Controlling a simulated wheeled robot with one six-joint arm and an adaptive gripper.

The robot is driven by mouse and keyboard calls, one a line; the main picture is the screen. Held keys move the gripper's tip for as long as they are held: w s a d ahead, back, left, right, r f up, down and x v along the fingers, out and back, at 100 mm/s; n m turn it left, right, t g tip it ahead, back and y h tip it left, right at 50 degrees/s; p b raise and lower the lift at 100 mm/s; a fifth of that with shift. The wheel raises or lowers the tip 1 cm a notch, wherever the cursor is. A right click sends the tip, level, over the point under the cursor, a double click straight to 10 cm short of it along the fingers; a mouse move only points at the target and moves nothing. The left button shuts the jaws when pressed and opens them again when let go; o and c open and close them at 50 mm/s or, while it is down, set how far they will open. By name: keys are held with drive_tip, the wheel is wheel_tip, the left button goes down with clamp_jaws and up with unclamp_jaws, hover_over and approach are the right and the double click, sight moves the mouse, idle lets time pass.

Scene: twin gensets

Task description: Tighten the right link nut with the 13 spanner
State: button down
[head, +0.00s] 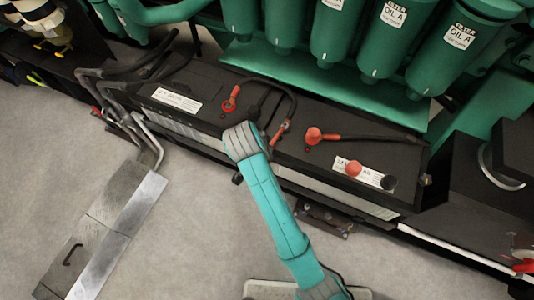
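Two black batteries stand side by side below the green engine, the left battery (190,83) and the right battery (350,146). Red terminal boots sit on their tops: one on the left battery (231,97), one near the gap (279,131) and one on the right battery (313,136). A black cable loops over the gap. I cannot make out the right link nut; it is too small or hidden. I see no 13 spanner that I can identify. My teal arm crosses the front of the batteries; my gripper does not show.
A red cap (353,168) and a black cap (388,183) sit on the right battery. Green oil filters (392,35) hang close above the batteries. Grey pipes (125,120) stand at the left. A metal plate (112,222) lies on the floor.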

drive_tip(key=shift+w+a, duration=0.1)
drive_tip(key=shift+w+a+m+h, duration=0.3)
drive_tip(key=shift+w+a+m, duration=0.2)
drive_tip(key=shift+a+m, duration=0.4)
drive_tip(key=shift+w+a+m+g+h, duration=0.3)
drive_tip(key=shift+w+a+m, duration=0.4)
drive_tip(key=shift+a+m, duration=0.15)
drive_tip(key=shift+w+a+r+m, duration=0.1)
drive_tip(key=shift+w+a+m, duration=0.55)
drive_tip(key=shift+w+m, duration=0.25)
